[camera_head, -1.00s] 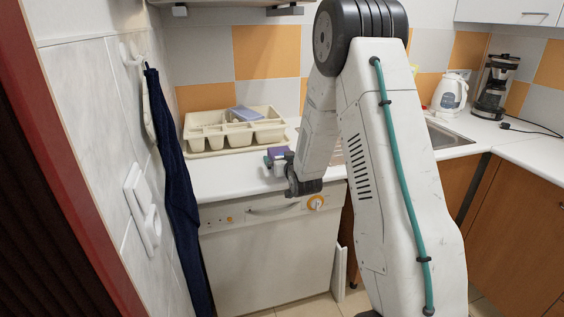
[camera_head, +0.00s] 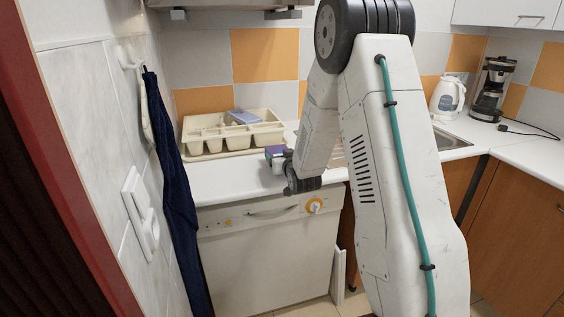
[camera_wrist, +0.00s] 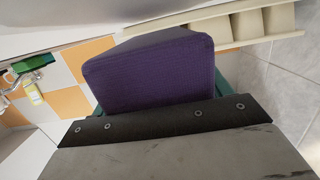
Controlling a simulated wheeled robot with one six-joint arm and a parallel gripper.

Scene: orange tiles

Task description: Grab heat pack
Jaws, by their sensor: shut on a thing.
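The purple heat pack (camera_wrist: 150,75) fills the middle of the wrist view as a thick, fabric-textured block. It is between the jaws of my gripper (camera_wrist: 160,108), whose dark front edge covers its near side. Green parts of the gripper show at both sides of the pack. In the head view the pack (camera_head: 275,150) is a small purple-blue patch at the end of my gripper (camera_head: 277,158). My gripper is shut on it over the white counter, in front of the cutlery tray. I cannot tell whether the pack touches the counter.
A cream cutlery tray (camera_head: 205,145) with a bluish item (camera_head: 243,116) in it stands at the back of the counter (camera_head: 225,178). A white dishwasher (camera_head: 268,255) is below. A dark blue cloth (camera_head: 177,190) hangs at the left wall. A kettle (camera_head: 447,97) and coffee maker (camera_head: 491,90) stand right.

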